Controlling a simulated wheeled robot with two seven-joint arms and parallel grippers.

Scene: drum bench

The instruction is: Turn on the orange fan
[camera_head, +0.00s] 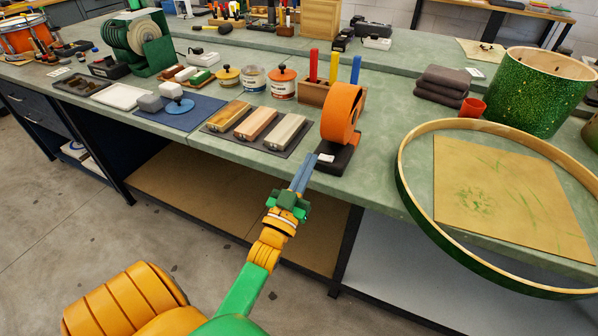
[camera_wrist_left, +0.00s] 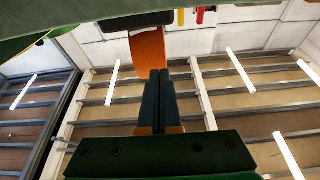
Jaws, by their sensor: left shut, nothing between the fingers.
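The orange fan (camera_head: 342,110) stands upright on its dark base near the front edge of the green bench. A small white patch (camera_head: 326,158) shows on the front of the base. My left gripper (camera_head: 307,163) is shut and empty, its fingers pointing at the front of the base by that patch. I cannot tell whether the fingertips touch it. In the left wrist view the shut fingers (camera_wrist_left: 158,78) point toward the orange fan (camera_wrist_left: 149,50). My right gripper is not in view.
A wooden block with red, yellow and blue tools (camera_head: 318,93) stands behind the fan. Wood pieces on a dark mat (camera_head: 288,132) lie left of it. A large drum hoop (camera_head: 404,180) overhangs the bench edge at right. A green drum shell (camera_head: 535,92) stands behind it.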

